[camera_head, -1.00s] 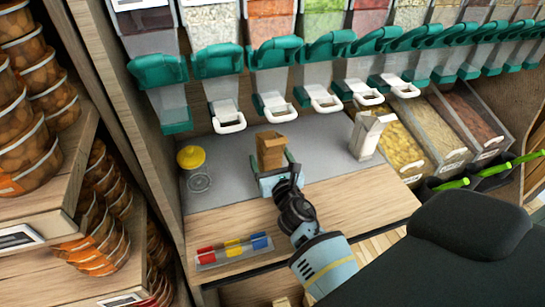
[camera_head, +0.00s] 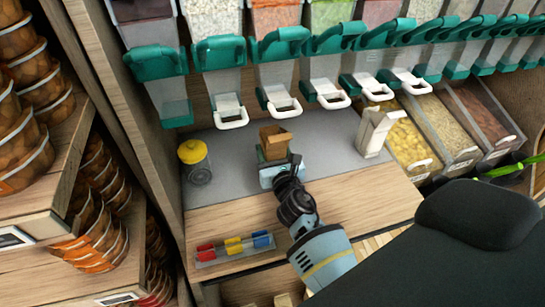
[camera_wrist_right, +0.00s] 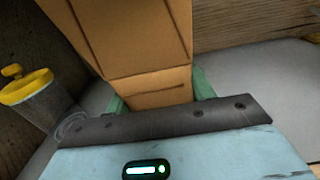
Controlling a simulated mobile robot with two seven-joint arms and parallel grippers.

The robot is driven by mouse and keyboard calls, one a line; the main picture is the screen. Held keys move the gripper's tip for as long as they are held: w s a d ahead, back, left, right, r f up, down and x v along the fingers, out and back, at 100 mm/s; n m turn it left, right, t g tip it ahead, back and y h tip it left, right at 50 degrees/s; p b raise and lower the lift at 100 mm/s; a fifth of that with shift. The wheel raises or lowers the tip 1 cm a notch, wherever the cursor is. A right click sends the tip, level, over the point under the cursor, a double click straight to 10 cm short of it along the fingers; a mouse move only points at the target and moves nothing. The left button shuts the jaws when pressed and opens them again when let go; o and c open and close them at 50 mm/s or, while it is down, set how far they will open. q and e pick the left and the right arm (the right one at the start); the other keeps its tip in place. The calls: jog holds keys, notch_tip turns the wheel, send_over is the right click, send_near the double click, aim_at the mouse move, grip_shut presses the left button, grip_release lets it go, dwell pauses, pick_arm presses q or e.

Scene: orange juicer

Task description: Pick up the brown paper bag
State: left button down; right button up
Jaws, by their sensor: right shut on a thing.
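The brown paper bag (camera_head: 274,139) stands upright near the middle of the grey counter mat in the head view, with its top open. My right gripper (camera_head: 279,167) is at its near side, shut on the bag. In the right wrist view the bag (camera_wrist_right: 130,40) rises between the green fingers of my right gripper (camera_wrist_right: 155,95). The bag's lower part is partly hidden by the gripper body. Whether its base touches the mat cannot be told. My left gripper is not in view.
A yellow-lidded jar (camera_head: 194,160) stands left of the bag, also in the wrist view (camera_wrist_right: 33,95). A white bag (camera_head: 373,132) stands to the right. Dispensers with white handles (camera_head: 282,105) hang above. A tray of coloured clips (camera_head: 234,247) lies in front.

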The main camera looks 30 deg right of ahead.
aim_at(269, 131)
jog(key=shift+r, duration=0.1)
jog(key=shift+c, duration=0.3)
